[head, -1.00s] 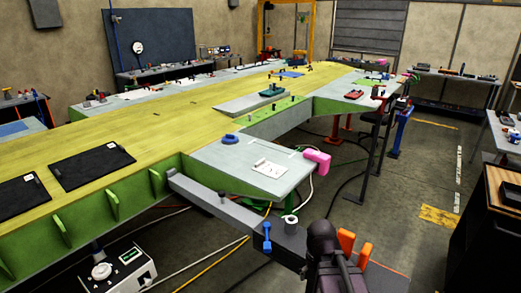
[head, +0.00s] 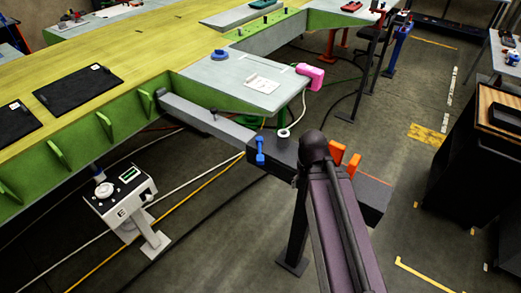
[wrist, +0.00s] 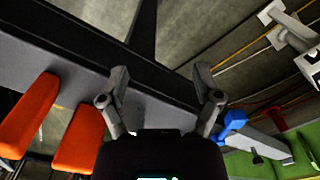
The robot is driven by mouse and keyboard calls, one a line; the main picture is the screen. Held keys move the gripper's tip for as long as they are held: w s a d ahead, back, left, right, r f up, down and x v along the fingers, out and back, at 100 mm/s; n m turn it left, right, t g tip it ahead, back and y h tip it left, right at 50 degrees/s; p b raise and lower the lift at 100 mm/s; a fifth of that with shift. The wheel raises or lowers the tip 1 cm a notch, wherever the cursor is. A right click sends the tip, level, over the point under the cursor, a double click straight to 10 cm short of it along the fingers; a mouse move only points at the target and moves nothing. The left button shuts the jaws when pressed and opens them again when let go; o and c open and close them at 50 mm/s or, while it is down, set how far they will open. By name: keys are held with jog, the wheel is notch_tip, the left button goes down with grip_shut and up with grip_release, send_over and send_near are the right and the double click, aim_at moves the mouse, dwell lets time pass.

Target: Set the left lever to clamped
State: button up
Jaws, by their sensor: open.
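A blue lever (head: 260,150) stands on the grey beam (head: 203,120), left of my arm in the head view. In the wrist view the blue lever (wrist: 231,124) is to the right of my gripper, apart from it. Two orange upright pieces (head: 345,159) are on the beam's right part; they show at the left in the wrist view (wrist: 80,140). My gripper (wrist: 160,78) is open and empty, its fingers spread above the beam between the blue lever and the orange pieces. In the head view my own arm hides the gripper.
A dark cabinet (head: 470,170) stands at right.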

jog(key=shift+w+r, duration=0.1)
jog(key=shift+w, duration=0.15)
grip_shut()
jog(key=w+a+r+m+y+p, duration=0.1)
jog(key=w+r+m+y+p, duration=0.1)
jog(key=w+m, duration=0.5)
jog(key=w+a+r+m+y+p, duration=0.1)
jog(key=w+r+m+y+p, duration=0.1)
jog(key=w+m, duration=0.5)
jog(key=shift+w+a+r+m+p, duration=0.2)
jog(key=shift+w+r+m+p, duration=0.25)
jog(key=shift+r+m, duration=1.1)
jog(key=shift+s+f+m, duration=0.1)
jog(key=shift+f+m, duration=0.45)
